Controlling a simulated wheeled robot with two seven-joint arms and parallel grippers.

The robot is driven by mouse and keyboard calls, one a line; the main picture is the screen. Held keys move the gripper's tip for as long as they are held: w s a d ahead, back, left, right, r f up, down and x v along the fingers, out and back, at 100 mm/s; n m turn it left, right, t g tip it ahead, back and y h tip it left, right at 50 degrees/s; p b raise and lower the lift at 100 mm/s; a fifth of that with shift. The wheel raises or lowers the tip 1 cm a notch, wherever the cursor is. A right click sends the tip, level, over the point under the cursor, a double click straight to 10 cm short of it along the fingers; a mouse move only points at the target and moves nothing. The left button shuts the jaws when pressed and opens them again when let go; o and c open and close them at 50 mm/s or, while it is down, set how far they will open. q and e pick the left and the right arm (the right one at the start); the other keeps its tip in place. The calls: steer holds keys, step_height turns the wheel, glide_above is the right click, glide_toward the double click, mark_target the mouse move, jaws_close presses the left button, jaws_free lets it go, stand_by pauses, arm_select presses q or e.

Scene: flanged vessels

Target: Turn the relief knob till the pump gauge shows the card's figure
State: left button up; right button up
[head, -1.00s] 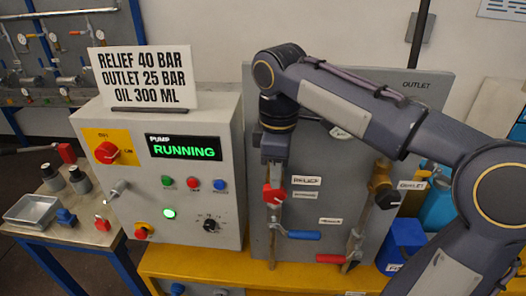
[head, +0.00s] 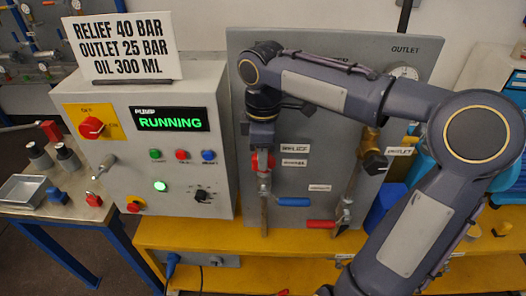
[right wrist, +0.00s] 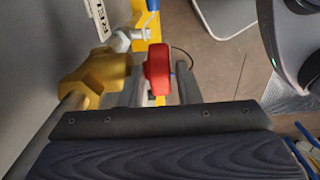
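The red relief knob (head: 262,161) is on the grey panel (head: 240,120), left of the RELIEF label (head: 294,148). My right gripper (head: 261,148) is at the knob and partly covers it. In the right wrist view the red knob (right wrist: 158,66) lies between the grey fingers (right wrist: 158,92), beside a brass valve body (right wrist: 100,82); whether they press on it is unclear. The card (head: 126,45) reads relief 40 bar, outlet 25 bar, oil 300 ml. My right arm hides the pump gauge. The outlet gauge (head: 404,73) shows partly, unreadable. My left gripper is out of view.
The pump box (head: 160,95) shows RUNNING with a green lamp lit. Blue (head: 293,202) and red (head: 321,224) lever handles sit below the knob. A brass outlet valve (head: 371,140) is to the right. A side table (head: 50,222) holds a tray and small parts.

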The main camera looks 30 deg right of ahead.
mark_target(274, 159)
jaws_close()
steer(key=shift+s+d+f+t+y+b, duration=0.15)
steer(key=shift+t+y+b, duration=0.2)
steer(key=shift+b, duration=0.25)
steer(key=shift+d+f+t+y+b, duration=0.15)
steer(key=shift+t+y+b, duration=0.1)
steer(key=shift+y+b, duration=0.3)
steer(key=t+y+b, duration=0.1)
steer(key=y+b, duration=0.1)
steer(key=b, duration=0.3)
steer(key=d+f+t+y+b, duration=0.1)
steer(key=t+y+b, duration=0.1)
steer(key=b, duration=0.4)
steer(key=s+t+y+b, duration=0.1)
steer(key=t+y+b, duration=0.1)
steer(key=y+b, duration=0.2)
steer(key=shift+d+f+b, duration=0.2)
steer(key=shift+d+b, duration=0.1)
steer(key=shift+b, duration=0.55)
steer(key=shift+s+r+t+y+b, duration=0.15)
steer(key=shift+t+y+b, duration=0.25)
steer(key=shift+b, duration=0.55)
jaws_free()
